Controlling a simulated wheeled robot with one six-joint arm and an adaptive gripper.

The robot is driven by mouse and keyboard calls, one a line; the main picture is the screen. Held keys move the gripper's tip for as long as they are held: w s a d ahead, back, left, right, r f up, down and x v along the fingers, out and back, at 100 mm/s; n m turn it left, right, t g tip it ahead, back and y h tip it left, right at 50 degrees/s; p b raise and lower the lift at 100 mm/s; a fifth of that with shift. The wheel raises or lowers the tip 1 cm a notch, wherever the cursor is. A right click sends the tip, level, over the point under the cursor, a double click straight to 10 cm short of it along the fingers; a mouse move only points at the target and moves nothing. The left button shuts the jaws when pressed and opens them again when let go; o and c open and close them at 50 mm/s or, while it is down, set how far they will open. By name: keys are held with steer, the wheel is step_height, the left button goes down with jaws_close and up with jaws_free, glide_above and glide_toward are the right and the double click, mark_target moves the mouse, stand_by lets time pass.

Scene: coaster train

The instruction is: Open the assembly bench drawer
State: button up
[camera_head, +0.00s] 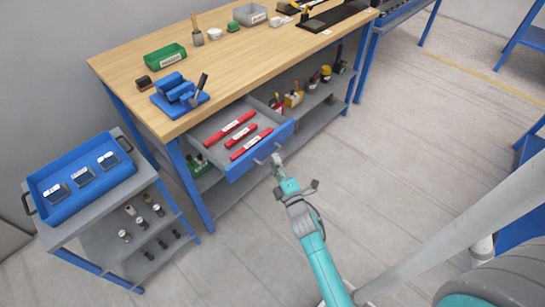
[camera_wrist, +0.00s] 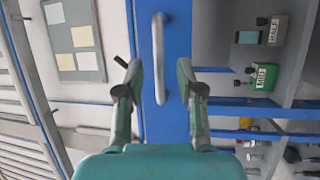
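The assembly bench drawer stands pulled out from under the wooden bench top, its grey tray (camera_head: 209,129) showing in the head view. Several red-handled tools (camera_head: 240,133) lie in it. The blue drawer front (camera_head: 245,163) faces the aisle and carries a pale bar handle (camera_head: 277,148). My gripper (camera_head: 277,160) is close to this handle. In the wrist view, the handle (camera_wrist: 159,58) runs upright against the blue front (camera_wrist: 177,35). My gripper (camera_wrist: 160,75) is open, its fingers on either side of the handle with visible gaps. Whether the fingertips reach past the bar is unclear.
The bench top (camera_head: 240,65) holds a blue vise (camera_head: 178,91), a green bin (camera_head: 165,59) and other items. A shelf with bottles (camera_head: 293,99) lies beneath. A cart with a blue tray (camera_head: 80,180) stands left. The floor (camera_head: 400,130) right of the drawer is clear.

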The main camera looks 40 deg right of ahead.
steer(key=v, duration=0.8)
steer(key=shift+s, duration=0.25)
steer(key=shift+a, duration=0.2)
steer(key=s+a+r+m+g+y, duration=0.15)
steer(key=s+a+m, duration=0.25)
steer(key=s+a, duration=0.5)
steer(key=s+a+r+m+g+y, duration=0.1)
steer(key=s+a+r+m+y, duration=0.35)
steer(key=s, duration=0.75)
steer(key=s+a+r+m+g+y, duration=0.1)
steer(key=s+a+r+m, duration=0.3)
steer(key=s, duration=0.3)
steer(key=shift+s+a+r, duration=0.35)
steer(key=shift+a+r, duration=0.1)
steer(key=shift+a, duration=0.45)
